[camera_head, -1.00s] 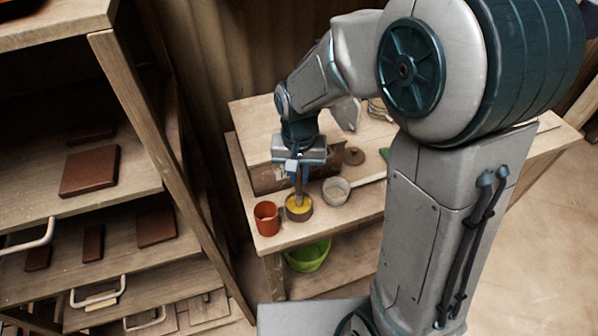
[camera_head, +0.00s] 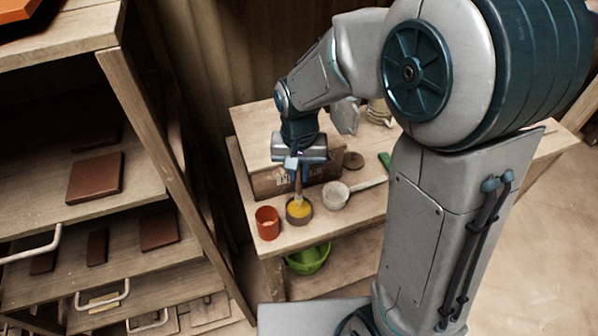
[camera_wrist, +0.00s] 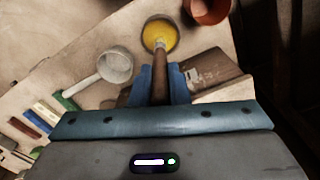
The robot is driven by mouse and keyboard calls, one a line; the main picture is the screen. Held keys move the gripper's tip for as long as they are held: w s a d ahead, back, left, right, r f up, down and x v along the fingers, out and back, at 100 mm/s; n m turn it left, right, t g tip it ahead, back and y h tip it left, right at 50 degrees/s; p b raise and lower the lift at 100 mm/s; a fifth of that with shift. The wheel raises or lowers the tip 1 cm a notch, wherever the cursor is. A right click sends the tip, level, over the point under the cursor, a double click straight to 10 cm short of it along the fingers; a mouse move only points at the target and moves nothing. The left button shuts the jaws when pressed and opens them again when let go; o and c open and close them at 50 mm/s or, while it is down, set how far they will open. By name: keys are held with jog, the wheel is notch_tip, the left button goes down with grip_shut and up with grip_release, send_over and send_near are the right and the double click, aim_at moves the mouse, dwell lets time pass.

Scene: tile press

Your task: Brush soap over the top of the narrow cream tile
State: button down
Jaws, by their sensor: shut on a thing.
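My gripper (camera_head: 298,172) is shut on the wooden handle of a brush (camera_head: 299,190), with the handle pointing down. In the wrist view, the blue fingers (camera_wrist: 158,84) hold the brush handle (camera_wrist: 160,72). The brush's lower end is at a small round bowl (camera_head: 291,214) of yellow soap (camera_head: 300,209). The bowl's rim (camera_wrist: 174,48) and the yellow soap (camera_wrist: 153,36) also show in the wrist view. The bristles are not clearly seen.
An orange-red cup (camera_head: 267,223) stands left of the bowl, and a pale ladle (camera_head: 336,195) lies right of it. A wooden box (camera_head: 265,184) stands behind. A green basin (camera_head: 308,259) sits on the lower shelf. A rack with brown tiles (camera_head: 95,178) stands at left.

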jog(key=shift+r+p, duration=1.35)
jog(key=shift+r, duration=0.85)
jog(key=shift+f, duration=0.1)
